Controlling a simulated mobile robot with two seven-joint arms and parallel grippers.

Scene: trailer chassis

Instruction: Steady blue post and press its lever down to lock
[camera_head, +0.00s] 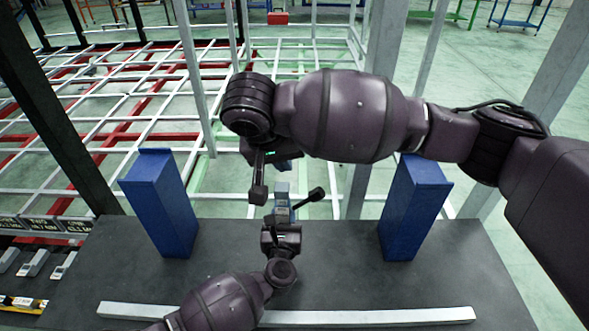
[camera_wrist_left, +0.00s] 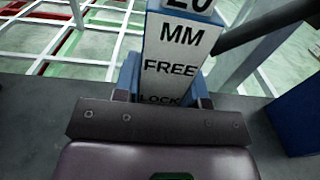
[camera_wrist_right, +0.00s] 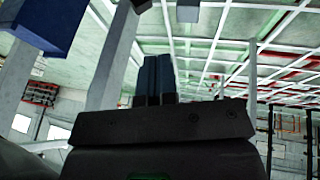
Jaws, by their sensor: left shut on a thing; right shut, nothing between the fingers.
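The small blue post (camera_head: 282,193) stands at the middle of the dark bench. In the left wrist view its white label face (camera_wrist_left: 172,50) reads "MM FREE LOCK". My left gripper (camera_head: 281,226) is shut on the post from the near side, one finger on each side. A dark lever (camera_head: 307,199) with a round knob sticks out to the right of the post and also shows in the left wrist view (camera_wrist_left: 262,27). My right gripper (camera_head: 258,194) points down just left of the post, apart from the lever. Its fingers (camera_wrist_right: 159,62) are shut and empty.
Larger blue blocks stand at the left (camera_head: 162,205) and right (camera_head: 413,208). A pale bar (camera_head: 370,317) lies along the bench (camera_head: 340,285) near edge. Grey uprights and a white and red chassis frame (camera_head: 110,125) lie beyond. My right arm crosses above the bench.

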